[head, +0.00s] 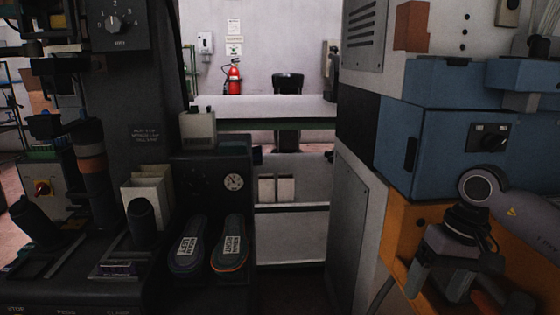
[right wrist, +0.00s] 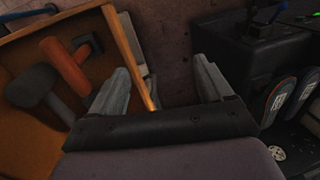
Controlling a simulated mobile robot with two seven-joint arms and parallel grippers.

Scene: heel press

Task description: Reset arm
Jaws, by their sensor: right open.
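My right gripper (head: 432,272) is at the lower right of the head view, over the orange tray side. In the right wrist view its two grey fingers (right wrist: 160,88) stand wide apart, with nothing held between them. My left gripper does not show. The dark press machine (head: 140,155) fills the left of the head view. Two shoes or soles with white labels, a left one (head: 187,247) and a right one (head: 230,245), lean on its front below a round gauge (head: 233,182). The shoes also show at the right edge of the right wrist view (right wrist: 281,95).
An orange open tray (head: 402,222) sits below a blue machine (head: 440,140) at right. In the right wrist view the tray holds an orange-handled tool (right wrist: 66,62) and a dark mallet-like tool (right wrist: 38,90). A white bench (head: 265,107) and a red extinguisher (head: 233,78) stand behind.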

